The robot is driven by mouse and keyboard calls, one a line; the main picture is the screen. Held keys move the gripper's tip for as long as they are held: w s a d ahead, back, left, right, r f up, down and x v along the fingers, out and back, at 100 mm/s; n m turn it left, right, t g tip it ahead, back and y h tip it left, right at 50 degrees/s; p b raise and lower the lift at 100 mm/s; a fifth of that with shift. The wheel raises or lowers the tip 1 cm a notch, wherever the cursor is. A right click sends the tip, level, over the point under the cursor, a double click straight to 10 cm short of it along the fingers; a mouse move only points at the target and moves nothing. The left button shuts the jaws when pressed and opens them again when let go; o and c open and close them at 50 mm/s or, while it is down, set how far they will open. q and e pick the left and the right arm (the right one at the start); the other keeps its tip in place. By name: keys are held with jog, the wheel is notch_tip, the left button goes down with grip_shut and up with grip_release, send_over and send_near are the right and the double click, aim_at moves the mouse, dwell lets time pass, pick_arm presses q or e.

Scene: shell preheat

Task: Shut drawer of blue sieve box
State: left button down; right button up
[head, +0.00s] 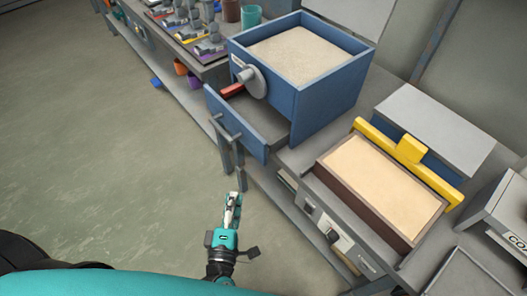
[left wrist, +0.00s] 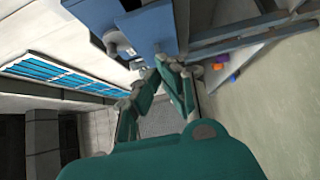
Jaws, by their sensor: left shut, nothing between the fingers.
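The blue sieve box (head: 320,92), filled with pale sand, stands on the bench. Its drawer (head: 231,128) is pulled out toward the lower left, with a blue front and a grey bar handle (head: 228,126). My left gripper (head: 233,198) is shut and empty, below the drawer front and apart from it in the head view. In the left wrist view, the blue drawer front (left wrist: 150,27) shows just past the fingertips of my left gripper (left wrist: 172,64). I cannot tell whether they touch. My right gripper is not in view.
A round grey knob (head: 252,82) and a red piece (head: 231,90) are at the box front, above the drawer. A sand-filled brown tray (head: 357,198) with a yellow bar (head: 409,151) is to the right. Open floor (head: 90,140) lies left of the bench.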

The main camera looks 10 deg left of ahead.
pick_arm(q)
jog(key=w, duration=0.4)
jog(key=w+d+p, duration=0.1)
jog(key=w, duration=0.3)
jog(key=w+p, duration=0.1)
jog(key=w, duration=0.3)
jog(key=shift+w+d+r, duration=0.1)
jog(key=shift+w+d, duration=0.05)
jog(key=shift+w, duration=0.25)
jog(key=shift+w, duration=0.1)
